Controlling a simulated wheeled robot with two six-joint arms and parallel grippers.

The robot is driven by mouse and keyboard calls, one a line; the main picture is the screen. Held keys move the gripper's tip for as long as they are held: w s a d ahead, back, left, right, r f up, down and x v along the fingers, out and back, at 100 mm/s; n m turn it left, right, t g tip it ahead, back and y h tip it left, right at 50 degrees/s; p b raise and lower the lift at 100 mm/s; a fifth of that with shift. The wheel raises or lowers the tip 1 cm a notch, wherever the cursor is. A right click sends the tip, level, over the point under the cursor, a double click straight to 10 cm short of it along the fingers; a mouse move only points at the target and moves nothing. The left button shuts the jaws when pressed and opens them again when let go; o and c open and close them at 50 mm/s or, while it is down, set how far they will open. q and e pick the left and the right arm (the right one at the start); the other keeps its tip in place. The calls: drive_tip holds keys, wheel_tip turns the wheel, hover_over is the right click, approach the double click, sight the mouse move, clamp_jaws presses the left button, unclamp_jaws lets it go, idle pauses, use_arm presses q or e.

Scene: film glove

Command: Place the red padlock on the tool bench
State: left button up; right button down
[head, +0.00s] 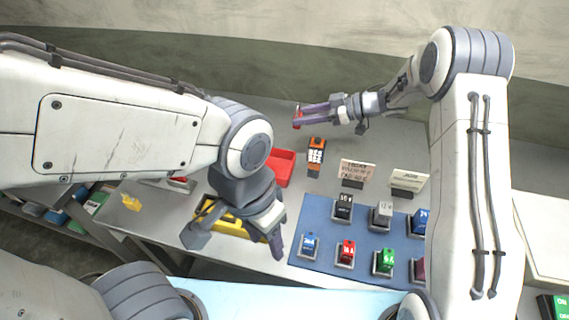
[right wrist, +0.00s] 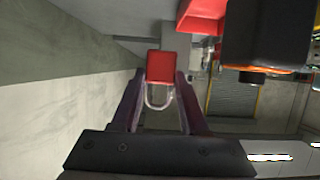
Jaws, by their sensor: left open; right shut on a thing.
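The red padlock (right wrist: 167,65) is between the fingers of my right gripper (right wrist: 160,95), with its metal shackle toward the palm. In the head view the padlock (head: 297,117) shows as a small red piece at the tips of my right gripper (head: 312,114), above the back of the grey tool bench (head: 395,150). I cannot tell whether the padlock touches the bench. My left gripper (head: 238,240) is open and empty over the front left of the bench, partly covering a yellow tray (head: 215,214).
An orange and black device (head: 316,152) and a red bin (head: 282,168) are near my right gripper. Bare bench lies around the back middle. A wall (head: 350,72) is behind.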

sight(302, 153)
drive_tip(key=f, duration=0.3)
drive_tip(key=f+p, duration=0.1)
drive_tip(key=f, duration=0.6)
drive_tip(key=shift+w+f, duration=0.4)
use_arm(q)
drive_tip(key=shift+w+a+r, duration=0.1)
drive_tip(key=shift+w+r, duration=0.2)
drive_tip(key=shift+w, duration=0.1)
use_arm(e)
drive_tip(key=shift+f, duration=0.2)
drive_tip(key=shift+f, duration=0.2)
drive_tip(key=c, duration=0.7)
unclamp_jaws()
use_arm(q)
drive_tip(key=shift+f, duration=0.1)
use_arm(e)
drive_tip(key=shift+r, duration=0.1)
